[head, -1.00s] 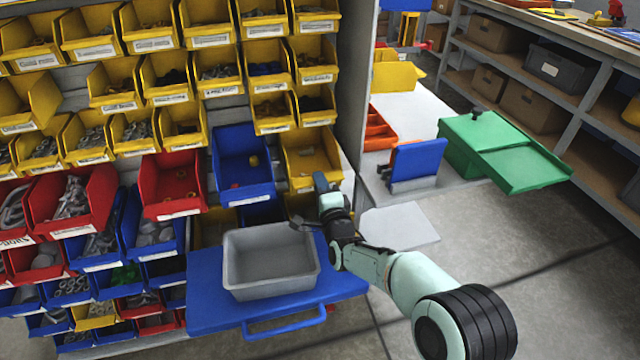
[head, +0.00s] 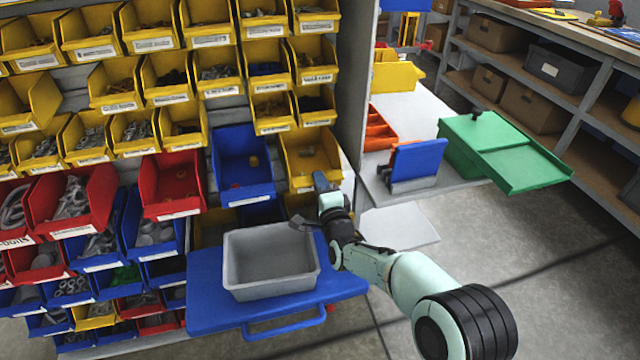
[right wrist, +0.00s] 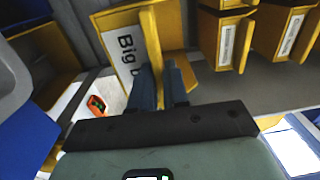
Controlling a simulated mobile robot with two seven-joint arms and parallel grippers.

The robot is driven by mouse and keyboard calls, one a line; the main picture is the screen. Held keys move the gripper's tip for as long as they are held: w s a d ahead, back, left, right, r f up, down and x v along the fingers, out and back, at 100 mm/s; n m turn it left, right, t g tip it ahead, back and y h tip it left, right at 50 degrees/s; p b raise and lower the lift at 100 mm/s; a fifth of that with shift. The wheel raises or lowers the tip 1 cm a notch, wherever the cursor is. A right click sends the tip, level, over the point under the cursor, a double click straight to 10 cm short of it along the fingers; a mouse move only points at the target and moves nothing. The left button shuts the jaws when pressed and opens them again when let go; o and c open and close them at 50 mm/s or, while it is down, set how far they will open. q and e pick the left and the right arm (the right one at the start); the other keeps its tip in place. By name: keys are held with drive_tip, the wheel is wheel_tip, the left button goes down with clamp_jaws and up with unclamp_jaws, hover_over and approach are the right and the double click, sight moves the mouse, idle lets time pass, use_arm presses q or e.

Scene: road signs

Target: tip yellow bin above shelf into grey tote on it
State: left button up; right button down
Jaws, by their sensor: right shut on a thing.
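The yellow bin (head: 309,150) sits in the rack's right column, above the blue shelf, and looks upright. A small orange-brown item shows inside it. My right gripper (head: 319,181) is at the bin's front lower right and is shut on the bin. In the right wrist view the two fingers (right wrist: 160,85) pinch a yellow wall of the bin (right wrist: 164,35), beside a white label reading "Big". The grey tote (head: 270,260) stands on the blue shelf (head: 215,310), below and left of the gripper. It looks empty. My left gripper is out of view.
A blue bin (head: 243,165) is left of the yellow bin, and more yellow bins (head: 272,108) are above. A rack side panel (head: 352,80) rises on the right. A green box (head: 475,140) and a blue holder (head: 415,165) stand further right. Floor is open at lower right.

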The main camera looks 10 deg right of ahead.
drive_tip(key=shift+r, duration=0.25)
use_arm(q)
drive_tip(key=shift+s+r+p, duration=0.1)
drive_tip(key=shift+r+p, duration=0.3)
use_arm(e)
drive_tip(key=shift+r, duration=0.95)
